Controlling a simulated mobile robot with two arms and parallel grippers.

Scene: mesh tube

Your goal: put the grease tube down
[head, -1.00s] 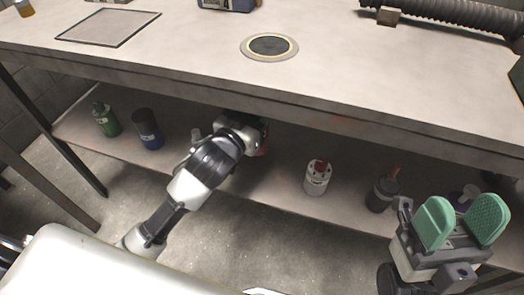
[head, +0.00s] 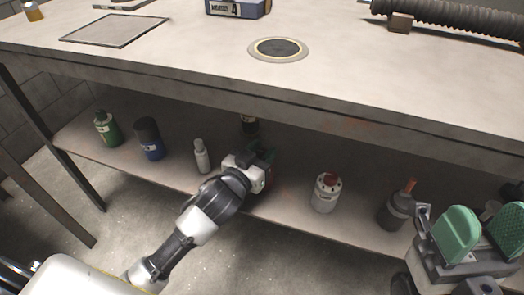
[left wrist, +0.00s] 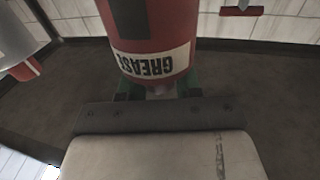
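The grease tube (left wrist: 155,40) is red with a white GREASE label that reads upside down in the left wrist view. It fills the space in front of my left gripper (left wrist: 157,90), whose green finger pads show on both sides of it. In the head view my left gripper (head: 262,168) is over the lower shelf (head: 290,207), below the tabletop edge. There the tube is mostly hidden behind the gripper, and I cannot tell whether it touches the shelf. My right gripper (head: 485,236) is open and empty at the lower right, its green pads apart.
A small white bottle (head: 201,157) stands left of my left gripper and a white red-topped container (head: 325,193) stands right. A dark bottle (head: 248,126) stands behind. Blue (head: 149,139) and green (head: 106,128) containers are farther left, a grey bottle (head: 398,208) farther right. The tabletop (head: 200,65) is overhead.

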